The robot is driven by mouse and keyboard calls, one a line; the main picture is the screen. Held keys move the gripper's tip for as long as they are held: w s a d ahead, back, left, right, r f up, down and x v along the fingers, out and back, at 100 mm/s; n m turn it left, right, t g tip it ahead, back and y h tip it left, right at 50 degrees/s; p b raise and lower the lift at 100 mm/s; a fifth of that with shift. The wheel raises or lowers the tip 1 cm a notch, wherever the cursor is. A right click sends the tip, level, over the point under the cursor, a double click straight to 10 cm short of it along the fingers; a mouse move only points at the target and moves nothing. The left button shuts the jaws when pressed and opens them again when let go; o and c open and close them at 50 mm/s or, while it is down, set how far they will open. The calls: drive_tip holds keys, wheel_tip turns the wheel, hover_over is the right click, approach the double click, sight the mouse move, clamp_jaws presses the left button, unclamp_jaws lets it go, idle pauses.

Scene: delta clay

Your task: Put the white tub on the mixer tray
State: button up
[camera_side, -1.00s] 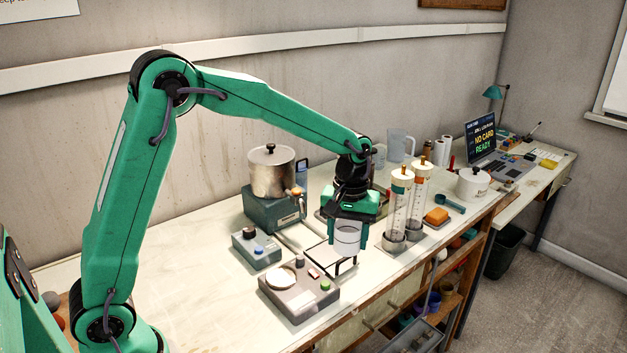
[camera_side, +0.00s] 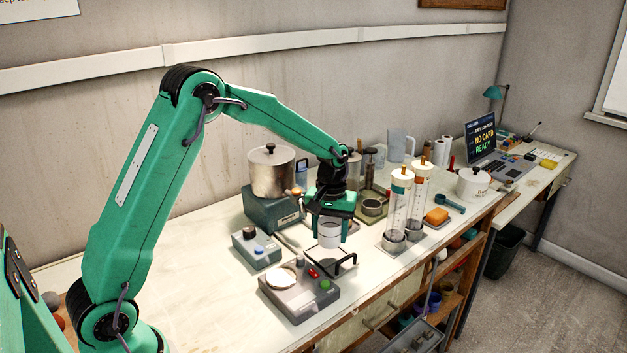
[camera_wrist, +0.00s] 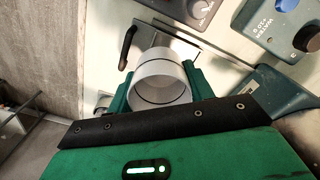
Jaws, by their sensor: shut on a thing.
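The white tub (camera_side: 327,236) is a short white cylinder with a thin dark ring. My gripper (camera_side: 329,228) is shut around its sides and holds it upright, with its lower part showing below the fingers. The wrist view shows the tub (camera_wrist: 160,82) between two green fingers. A low, light plate with a black bracket (camera_side: 345,264), which looks like the mixer tray, is just below and to the right of the tub in the side view.
A grey control box (camera_side: 302,294) with a pale disc and coloured buttons stands in front. A small knobbed box (camera_side: 257,249) is to the left. A metal pot (camera_side: 271,172) is behind, and two clear cylinders (camera_side: 400,205) stand to the right. The bench's left side is clear.

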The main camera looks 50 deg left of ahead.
sight(326, 253)
drive_tip(key=shift+w+a+f, duration=0.25)
drive_tip(key=shift+a+f, duration=0.15)
drive_tip(key=shift+a, duration=0.2)
drive_tip(key=shift+w+a+f, duration=0.25)
drive_tip(key=shift+a+f, duration=0.1)
drive_tip(key=shift+a, duration=0.25)
drive_tip(key=shift+f, duration=0.15)
drive_tip(key=shift+f, duration=1.85)
drive_tip(key=shift+f, duration=0.15)
drive_tip(key=o, duration=0.9)
drive_tip(key=shift+o, duration=0.2)
